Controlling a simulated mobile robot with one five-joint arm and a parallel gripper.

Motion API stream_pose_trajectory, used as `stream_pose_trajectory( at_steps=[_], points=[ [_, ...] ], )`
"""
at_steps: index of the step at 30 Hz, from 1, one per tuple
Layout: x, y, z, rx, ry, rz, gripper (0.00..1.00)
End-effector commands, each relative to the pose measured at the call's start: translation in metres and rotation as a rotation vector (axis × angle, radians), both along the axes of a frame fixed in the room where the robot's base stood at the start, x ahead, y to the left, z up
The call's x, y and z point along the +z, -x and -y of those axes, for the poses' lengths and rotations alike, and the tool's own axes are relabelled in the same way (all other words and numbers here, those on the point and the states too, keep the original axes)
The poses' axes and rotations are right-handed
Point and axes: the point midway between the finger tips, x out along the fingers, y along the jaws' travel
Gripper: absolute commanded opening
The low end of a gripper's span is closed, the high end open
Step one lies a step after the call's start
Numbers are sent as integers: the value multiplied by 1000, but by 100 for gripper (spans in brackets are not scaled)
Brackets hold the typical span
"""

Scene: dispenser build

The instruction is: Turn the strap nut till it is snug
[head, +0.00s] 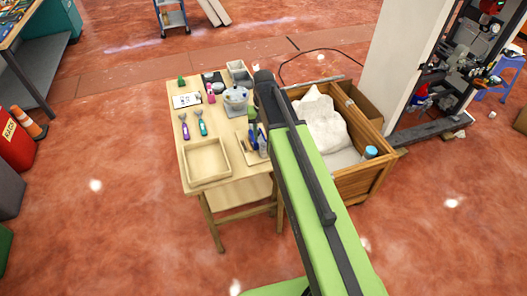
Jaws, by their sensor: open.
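A small grey, see-through vessel (236,96) stands on the wooden workbench (201,177), just left of my raised arm; it may be the dispenser. The strap nut is too small to make out, or is hidden. My green and dark arm reaches from the bottom right up over the right side of the workbench. My gripper does not show; the arm's dark upper end blocks the view there.
A shallow wooden tray (207,178) lies at the bench front. Purple (184,126) and teal-handled (202,123) tools lie behind it. A small grey bin (238,70) stands at the back. A wooden crate (375,178) with a white sack (318,118) stands right.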

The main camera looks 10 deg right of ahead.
Motion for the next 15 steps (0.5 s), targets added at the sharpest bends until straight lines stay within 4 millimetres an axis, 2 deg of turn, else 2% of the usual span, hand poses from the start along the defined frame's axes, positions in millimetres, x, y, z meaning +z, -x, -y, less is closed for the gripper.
stream_pose_trajectory(
  at_steps=[1,6,15],
  points=[
    [-21,0,0,0,0,0,42],
    [-45,0,0,0,0,0,42],
    [-45,0,0,0,0,0,42]
  ],
)
